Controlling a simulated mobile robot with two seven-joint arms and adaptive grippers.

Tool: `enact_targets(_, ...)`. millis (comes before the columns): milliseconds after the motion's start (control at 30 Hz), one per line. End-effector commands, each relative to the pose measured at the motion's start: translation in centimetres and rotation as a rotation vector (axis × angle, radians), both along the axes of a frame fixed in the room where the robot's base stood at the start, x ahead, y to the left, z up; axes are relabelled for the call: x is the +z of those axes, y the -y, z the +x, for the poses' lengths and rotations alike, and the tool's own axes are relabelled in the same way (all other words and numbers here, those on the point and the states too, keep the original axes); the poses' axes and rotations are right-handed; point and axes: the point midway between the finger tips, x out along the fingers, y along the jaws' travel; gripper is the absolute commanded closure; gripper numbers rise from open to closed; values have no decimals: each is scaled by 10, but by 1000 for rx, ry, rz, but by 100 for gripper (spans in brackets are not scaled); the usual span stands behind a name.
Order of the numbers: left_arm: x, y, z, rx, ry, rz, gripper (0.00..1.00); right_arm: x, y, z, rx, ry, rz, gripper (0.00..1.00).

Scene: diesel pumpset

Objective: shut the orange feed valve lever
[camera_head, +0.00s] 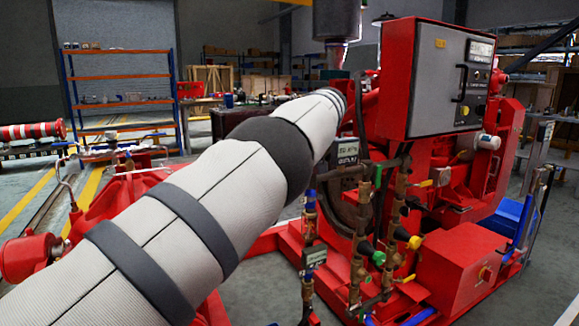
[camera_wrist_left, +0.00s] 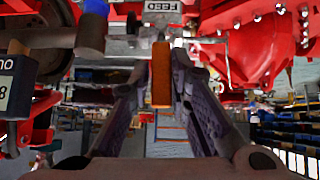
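The orange feed valve lever (camera_wrist_left: 161,74) shows in the left wrist view, just below a white FEED label (camera_wrist_left: 164,5). My left gripper (camera_wrist_left: 161,68) has its two dark fingers on either side of this lever. The fingers stand apart, with background showing between them around the lever's lower part; firm contact is not clear. The feed valve body is mostly out of the picture. My right gripper is in neither view.
The red pumpset has a control box (camera_head: 437,80), an OUTLET label (camera_head: 347,149) and brass pipework with yellow levers (camera_head: 415,241). A shelf (camera_head: 122,97) stands behind left. A digital gauge (camera_wrist_left: 12,85) is left of my fingers.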

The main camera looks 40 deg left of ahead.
Motion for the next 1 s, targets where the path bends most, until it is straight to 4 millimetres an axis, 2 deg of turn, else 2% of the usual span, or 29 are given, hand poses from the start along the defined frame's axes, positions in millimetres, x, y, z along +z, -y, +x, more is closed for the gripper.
enact_targets(367,1,2,-2,2,-3,-2,66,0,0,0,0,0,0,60)
enact_targets(467,13,12,-6,1,-2,-2,66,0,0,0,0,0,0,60)
enact_targets(800,73,66,-31,1,-1,-1,66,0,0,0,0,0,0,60)
enact_targets(1000,84,78,-36,2,-3,-2,66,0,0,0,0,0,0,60)
